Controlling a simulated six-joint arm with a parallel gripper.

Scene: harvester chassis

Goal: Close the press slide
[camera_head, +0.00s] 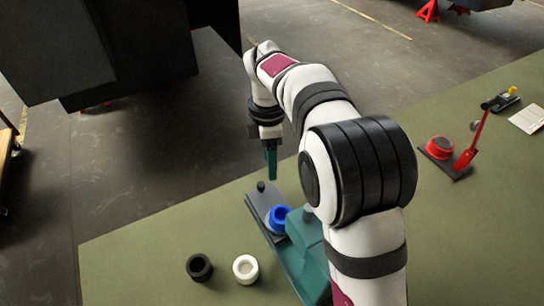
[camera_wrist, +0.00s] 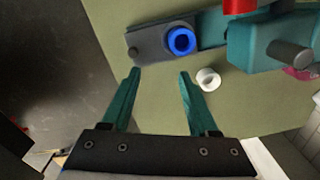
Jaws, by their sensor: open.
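The teal press (camera_head: 303,247) stands on the green table, partly hidden behind my arm. Its dark grey slide (camera_head: 257,203) sticks out from the body toward the table's far edge. A black knob (camera_head: 261,186) stands at the slide's outer end, and a blue ring (camera_head: 279,218) sits on the slide close to the press body. The wrist view shows the slide (camera_wrist: 152,42), knob (camera_wrist: 134,53) and blue ring (camera_wrist: 181,41) ahead of the fingers. My gripper (camera_head: 272,175) is open and empty, with teal fingers (camera_wrist: 160,75) pointing down above the knob end, apart from it.
A black ring (camera_head: 199,267) and a white ring (camera_head: 245,268) lie on the table left of the press. A red lever device (camera_head: 470,150) with a red ring stands at the right. Dark machinery (camera_head: 150,45) hangs at the upper left.

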